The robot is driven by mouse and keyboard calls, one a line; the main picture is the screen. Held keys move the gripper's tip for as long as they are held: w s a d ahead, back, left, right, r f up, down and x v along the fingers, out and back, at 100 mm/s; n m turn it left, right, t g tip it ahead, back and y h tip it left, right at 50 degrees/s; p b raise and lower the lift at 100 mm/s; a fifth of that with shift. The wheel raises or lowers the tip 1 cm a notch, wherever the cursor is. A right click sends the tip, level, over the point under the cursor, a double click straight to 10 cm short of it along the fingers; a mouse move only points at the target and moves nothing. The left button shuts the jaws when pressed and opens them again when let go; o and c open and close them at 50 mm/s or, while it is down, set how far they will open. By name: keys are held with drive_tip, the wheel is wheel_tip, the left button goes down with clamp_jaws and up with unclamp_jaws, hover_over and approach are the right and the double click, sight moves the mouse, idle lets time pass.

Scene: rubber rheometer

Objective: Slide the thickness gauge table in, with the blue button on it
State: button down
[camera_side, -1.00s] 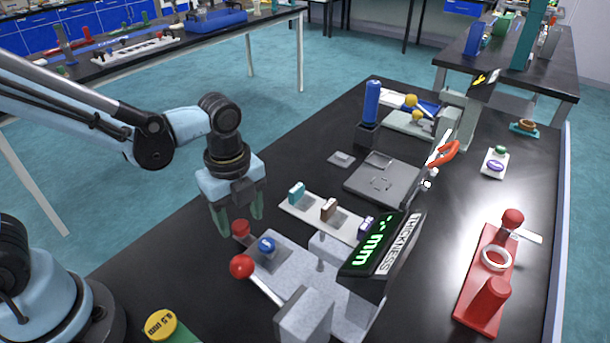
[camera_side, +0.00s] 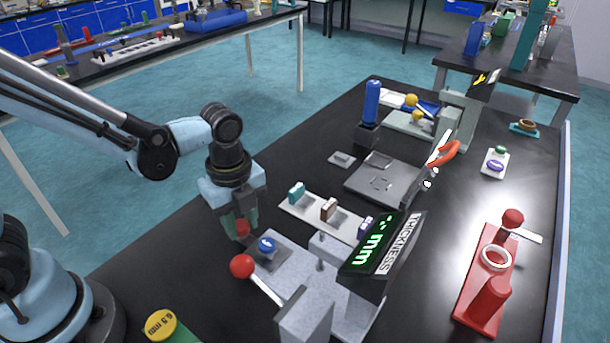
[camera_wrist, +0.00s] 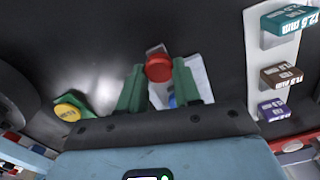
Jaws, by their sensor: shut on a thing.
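The thickness gauge (camera_side: 300,262) is a grey speckled block with a tilted black display marked "THICKNESS", its green readout showing "-.-- mm". Its small grey slide table (camera_side: 272,259) carries the blue button (camera_side: 266,246) and sticks out toward my gripper. A red knob (camera_side: 242,228) is at the table's outer end. My gripper (camera_side: 240,224) is shut on the red knob, its green fingers either side.
A red ball (camera_side: 241,266) on a lever stands close in front of the slide table. A white rack (camera_side: 295,209) of labelled blocks lies just behind the gauge. A yellow-topped button (camera_side: 161,324) sits at the front left. The bench left of my gripper is clear.

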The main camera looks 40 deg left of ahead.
sight(275, 257)
drive_tip(key=shift+d, duration=0.1)
drive_tip(key=d, duration=0.7)
drive_tip(key=shift+d, duration=0.25)
drive_tip(key=c, duration=0.8)
unclamp_jaws()
drive_tip(key=shift+r, duration=0.1)
wheel_tip(275, 257, up, 12)
drive_tip(key=shift+f, duration=0.1)
